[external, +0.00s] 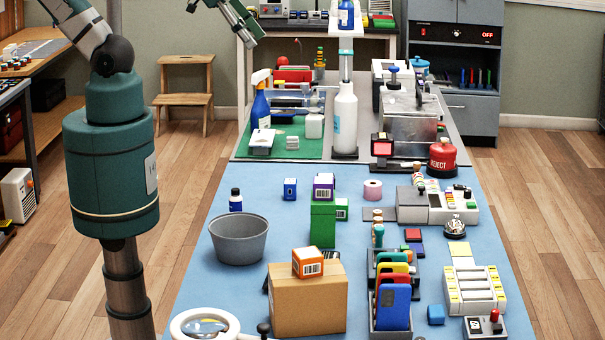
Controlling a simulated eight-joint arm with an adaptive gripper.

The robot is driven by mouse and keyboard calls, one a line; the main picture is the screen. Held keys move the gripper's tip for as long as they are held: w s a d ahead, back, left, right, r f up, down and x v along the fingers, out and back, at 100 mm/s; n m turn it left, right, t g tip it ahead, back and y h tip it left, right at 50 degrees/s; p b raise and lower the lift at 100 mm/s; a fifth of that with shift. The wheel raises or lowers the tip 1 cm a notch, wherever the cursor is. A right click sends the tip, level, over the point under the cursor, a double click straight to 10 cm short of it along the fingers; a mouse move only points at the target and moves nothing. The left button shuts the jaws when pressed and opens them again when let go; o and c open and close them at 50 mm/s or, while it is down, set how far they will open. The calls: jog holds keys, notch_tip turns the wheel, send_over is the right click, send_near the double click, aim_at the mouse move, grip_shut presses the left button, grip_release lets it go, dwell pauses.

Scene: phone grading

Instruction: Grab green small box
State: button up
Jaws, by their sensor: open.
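A small green box (341,209) with a white barcode label stands on the blue mat (385,195), near its middle. It is just right of a taller green block (322,226), which hides part of its left side. I cannot tell whether the two touch. A purple box (323,187) with a barcode is on top of the taller green block. My gripper cannot be made out; only links of my arm show at the left and upper edge.
An orange box (308,262) sits on a cardboard box (307,302) in front. A blue box (290,189), grey bowl (239,239) and pink roll (372,190) surround the green boxes. A phone rack (391,300) stands front right. Some mat is bare right of the small green box.

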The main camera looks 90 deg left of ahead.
jog(key=m+g+h+b, duration=0.4)
jog(key=m+g+b, duration=0.3)
jog(key=m+b, duration=0.85)
send_over(339, 201)
jog(key=a+p, duration=0.2)
jog(key=a, duration=0.1)
notch_tip(339, 201, down, 35)
jog(key=m, duration=0.3)
jog(key=shift+f, duration=0.15)
jog(key=shift+h, duration=0.3)
jog(key=shift+x, duration=1.3)
jog(key=shift+f, duration=0.1)
